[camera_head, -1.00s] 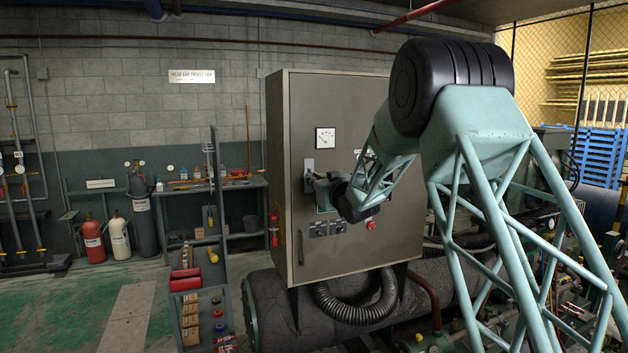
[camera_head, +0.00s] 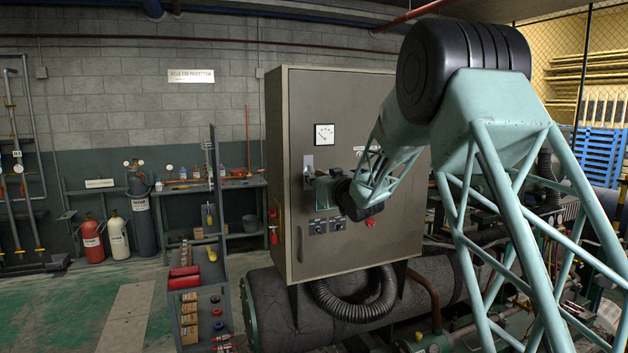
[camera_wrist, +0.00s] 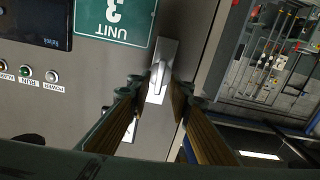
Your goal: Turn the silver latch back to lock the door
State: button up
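The silver latch (camera_wrist: 158,75) is on the front of the grey cabinet door (camera_head: 345,110), near its left edge. In the wrist view its handle lies lengthwise along its silver plate (camera_wrist: 166,53). The plate also shows in the head view (camera_head: 308,162), above my gripper (camera_head: 312,180). In the wrist view my gripper (camera_wrist: 163,86) has its two fingers apart, one on each side of the latch's lower end. Whether either finger touches the handle cannot be told. The door looks flush with the cabinet.
A green unit label (camera_wrist: 115,18) and small indicator lights (camera_wrist: 50,76) are on the door beside the latch. A red button (camera_head: 370,222) is lower on the cabinet. A shelf rack (camera_head: 200,260) stands to the left. Ribbed hose (camera_head: 350,310) runs below the cabinet.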

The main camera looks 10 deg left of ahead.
jog(key=b+v, duration=0.4)
jog(key=v, duration=0.2)
jog(key=shift+s+d, duration=0.2)
jog(key=shift+s, duration=0.15)
dwell(0.4)
jog(key=shift+d, duration=0.1)
jog(key=s+d+f+m+g+h+b, duration=0.15)
jog(key=s+d+h, duration=0.25)
jog(key=s+d, duration=0.9)
jog(key=s+d+m+g+h+b, duration=0.1)
jog(key=s+d+m+g+h, duration=0.2)
jog(key=s+d, duration=1)
jog(key=s+f+g, duration=0.2)
jog(key=s+f, duration=0.3)
jog(key=s, duration=1.2)
jog(key=s+d+f+m+g+b, duration=0.1)
jog(key=s+f+g, duration=0.2)
jog(key=s, duration=1.5)
jog(key=s+d+f+m+g+h, duration=0.1)
jog(key=s+f, duration=0.5)
jog(key=s, duration=1.1)
jog(key=shift+s+f+g, duration=0.2)
jog(key=shift+f+g, duration=0.1)
jog(key=shift+g, duration=0.45)
